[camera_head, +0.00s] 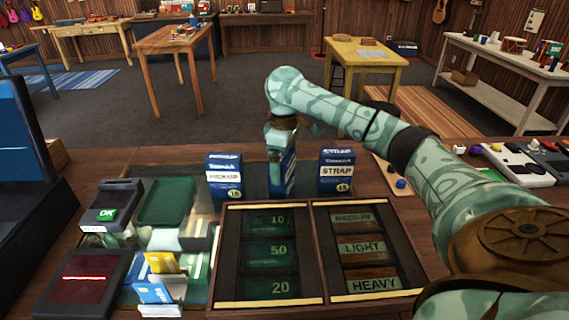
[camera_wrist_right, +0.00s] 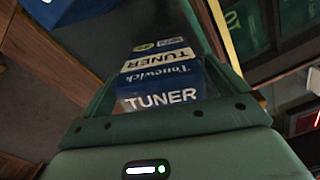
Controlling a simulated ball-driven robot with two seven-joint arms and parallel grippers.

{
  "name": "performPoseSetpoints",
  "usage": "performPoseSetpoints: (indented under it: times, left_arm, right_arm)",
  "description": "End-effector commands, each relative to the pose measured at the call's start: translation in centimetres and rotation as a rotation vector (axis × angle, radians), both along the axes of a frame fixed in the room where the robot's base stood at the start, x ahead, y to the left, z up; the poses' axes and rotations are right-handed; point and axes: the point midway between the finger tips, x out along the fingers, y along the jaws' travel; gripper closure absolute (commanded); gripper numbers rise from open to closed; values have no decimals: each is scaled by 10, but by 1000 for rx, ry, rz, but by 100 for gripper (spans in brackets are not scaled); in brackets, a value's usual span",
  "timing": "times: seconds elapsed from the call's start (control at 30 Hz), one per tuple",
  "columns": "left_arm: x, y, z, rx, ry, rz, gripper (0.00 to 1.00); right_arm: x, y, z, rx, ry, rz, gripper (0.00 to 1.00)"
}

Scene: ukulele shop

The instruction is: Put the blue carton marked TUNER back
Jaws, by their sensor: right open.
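The blue TUNER carton (camera_head: 289,178) stands upright at the back of the counter, between the PICKUP carton (camera_head: 224,178) and the STRAP carton (camera_head: 337,172). My right gripper (camera_head: 283,152) comes down on it from above and hides its upper part in the head view. In the right wrist view, the TUNER carton (camera_wrist_right: 160,88) lies between the two fingers, its printed faces toward the camera. The right gripper is open around it; whether a finger touches it I cannot tell. My left gripper is not in view.
In front is a wooden tray (camera_head: 268,205) with 10, 50 and 20 slots, beside one with string-gauge slots (camera_head: 363,204). A card reader (camera_head: 108,208) and small boxes (camera_head: 155,293) are at left. A blue carton corner (camera_wrist_right: 65,8) shows in the wrist view.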

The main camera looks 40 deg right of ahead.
Motion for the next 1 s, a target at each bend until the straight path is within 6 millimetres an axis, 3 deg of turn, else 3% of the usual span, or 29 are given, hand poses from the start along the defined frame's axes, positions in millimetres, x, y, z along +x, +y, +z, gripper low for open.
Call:
performPoseSetpoints:
  times: [0.03,0.1,0.4,0.57,1.0]
  left_arm:
    - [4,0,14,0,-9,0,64]
    - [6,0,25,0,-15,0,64]
    - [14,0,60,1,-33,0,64]
    - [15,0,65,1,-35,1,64]
    - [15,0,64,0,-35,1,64]
  right_arm:
    - [0,0,21,-2,-8,-1,1]
    - [0,0,40,0,-9,-1,1]
    - [0,0,100,1,-5,-2,1]
    - [0,0,109,2,-1,-2,1]
    - [0,0,108,1,0,-2,1]
